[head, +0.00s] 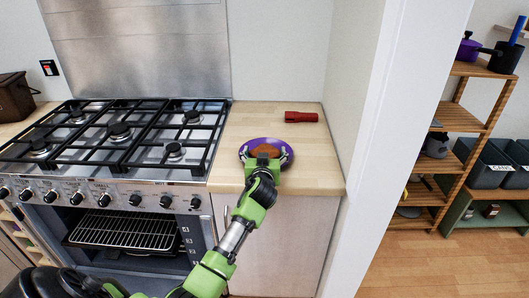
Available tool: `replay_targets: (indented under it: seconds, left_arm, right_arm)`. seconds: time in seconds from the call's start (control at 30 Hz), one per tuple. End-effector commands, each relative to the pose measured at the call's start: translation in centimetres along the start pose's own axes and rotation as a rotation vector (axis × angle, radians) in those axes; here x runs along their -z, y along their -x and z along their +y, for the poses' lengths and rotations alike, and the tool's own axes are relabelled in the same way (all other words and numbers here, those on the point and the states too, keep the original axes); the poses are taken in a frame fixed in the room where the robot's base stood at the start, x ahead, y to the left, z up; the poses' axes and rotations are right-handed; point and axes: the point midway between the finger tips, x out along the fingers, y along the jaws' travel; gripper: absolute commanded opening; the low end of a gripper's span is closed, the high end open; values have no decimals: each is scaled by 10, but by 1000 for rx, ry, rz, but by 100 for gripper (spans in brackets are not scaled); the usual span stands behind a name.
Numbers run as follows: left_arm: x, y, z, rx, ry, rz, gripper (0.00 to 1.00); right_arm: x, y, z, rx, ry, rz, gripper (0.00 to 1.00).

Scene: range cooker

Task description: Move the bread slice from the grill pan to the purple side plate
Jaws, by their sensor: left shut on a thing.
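The purple side plate (249,143) lies on the wooden worktop right of the cooker. The orange-brown bread slice (265,150) shows over the middle of the plate. My left gripper (266,154) is over the plate, its fingers at either side of the slice and shut on it. The gripper hides the near part of the slice and plate. I cannot tell whether the slice touches the plate. A wire rack, which looks like the grill pan (124,234), sits in the open compartment below the hob, with no bread visible on it. My right gripper is not in view.
A dark red object (301,117) lies on the worktop behind the plate. The gas hob (118,135) with black grates is to the left. A wall edge (372,150) bounds the worktop on the right. Bare worktop (315,170) shows right of the plate.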

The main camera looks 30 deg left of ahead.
Motion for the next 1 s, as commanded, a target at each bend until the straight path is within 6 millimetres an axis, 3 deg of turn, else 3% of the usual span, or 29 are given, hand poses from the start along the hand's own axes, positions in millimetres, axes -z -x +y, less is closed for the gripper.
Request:
replay_targets:
  seconds: [0.07,0.1,0.17,0.63,1.0]
  left_arm:
    - [-4,-1,0,0,1,0,58]
    - [-3,-1,0,0,0,0,82]
    - [-3,0,0,0,0,0,93]
    - [5,2,0,0,-1,0,93]
    - [0,63,0,-1,3,0,93]
  right_arm:
    - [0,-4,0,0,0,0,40]
    - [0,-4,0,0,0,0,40]
    - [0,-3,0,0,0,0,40]
    - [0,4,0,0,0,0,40]
    - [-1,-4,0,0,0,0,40]
